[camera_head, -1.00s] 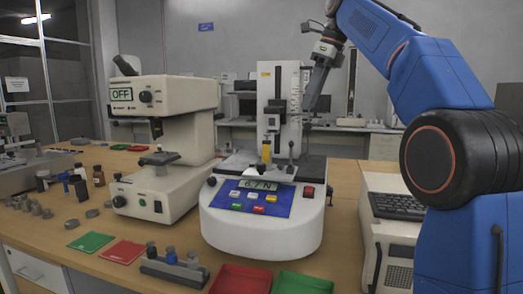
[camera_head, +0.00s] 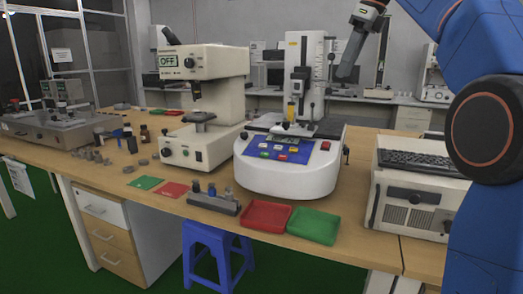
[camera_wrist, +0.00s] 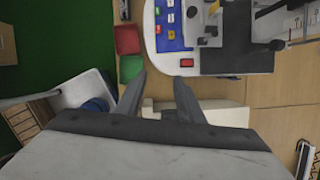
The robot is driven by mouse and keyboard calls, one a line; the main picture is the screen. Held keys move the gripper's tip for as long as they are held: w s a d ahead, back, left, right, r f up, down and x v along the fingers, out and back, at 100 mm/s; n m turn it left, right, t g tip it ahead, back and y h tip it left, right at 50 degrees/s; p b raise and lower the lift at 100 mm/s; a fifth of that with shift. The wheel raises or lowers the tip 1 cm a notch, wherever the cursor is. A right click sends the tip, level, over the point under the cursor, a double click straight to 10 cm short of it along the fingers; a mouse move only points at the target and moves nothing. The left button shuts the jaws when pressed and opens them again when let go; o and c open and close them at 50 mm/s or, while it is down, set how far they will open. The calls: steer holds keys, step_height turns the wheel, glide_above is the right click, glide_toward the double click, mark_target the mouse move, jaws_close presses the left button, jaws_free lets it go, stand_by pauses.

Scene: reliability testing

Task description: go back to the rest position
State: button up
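My gripper (camera_head: 345,74) is raised at the upper right of the head view, in front of the back wall and to the right of the test machine's column. In the wrist view my gripper (camera_wrist: 159,77) points down with its two dark fingers apart and nothing between them. The white test machine (camera_head: 290,178) with a blue button panel stands on the wooden bench (camera_head: 365,255). My gripper is clear of it. In the wrist view the machine's base (camera_wrist: 155,45) lies beyond the fingertips.
A cream microscope-like device (camera_head: 215,70) marked OFF stands left of the test machine. A red tray (camera_head: 267,216) and green tray (camera_head: 313,226) lie at the front edge. A beige cabinet with keyboard (camera_head: 410,200) stands right. A blue stool (camera_head: 207,238) is below the bench.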

steer(key=s+d+f+n+t+h, duration=0.1)
steer(key=s+d+f+n, duration=0.1)
steer(key=s+f+n, duration=0.6)
steer(key=s+d+f+n+h, duration=0.1)
steer(key=s+d+f+n, duration=0.1)
steer(key=s+f+n, duration=0.6)
steer(key=s+d+f+n+t+h, duration=0.1)
steer(key=s+f+n, duration=0.7)
steer(key=s+f, duration=1.1)
step_height(320, 180, down, 10)
steer(key=shift+d+f+t, duration=0.25)
steer(key=shift+d+t, duration=0.05)
steer(key=shift+d, duration=0.15)
